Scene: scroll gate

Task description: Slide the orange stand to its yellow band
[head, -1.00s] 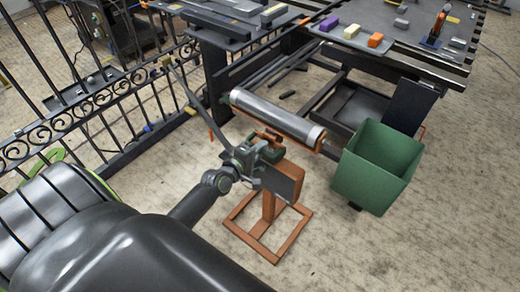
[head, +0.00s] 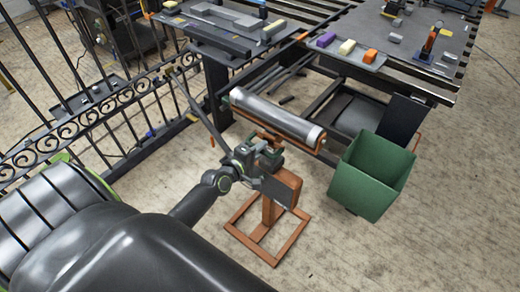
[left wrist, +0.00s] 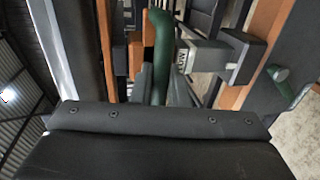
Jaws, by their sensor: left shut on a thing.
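The orange stand (head: 270,211) stands upright on the floor in the middle of the head view, on a square open base, with a grey roller (head: 278,114) across its top. My left gripper (head: 262,158) is at the stand's upper part, below the roller. It is shut on the stand's green handle (left wrist: 161,48), which runs between the fingers in the left wrist view. The gripper and wrist hide part of the stand. I cannot make out the yellow band. My right gripper is not in view.
A green bin (head: 370,175) stands close to the right of the stand. Behind is a dark slatted table (head: 400,75) with a tray of coloured blocks. A black scroll fence (head: 85,125) runs along the left. The floor in front and at right is bare.

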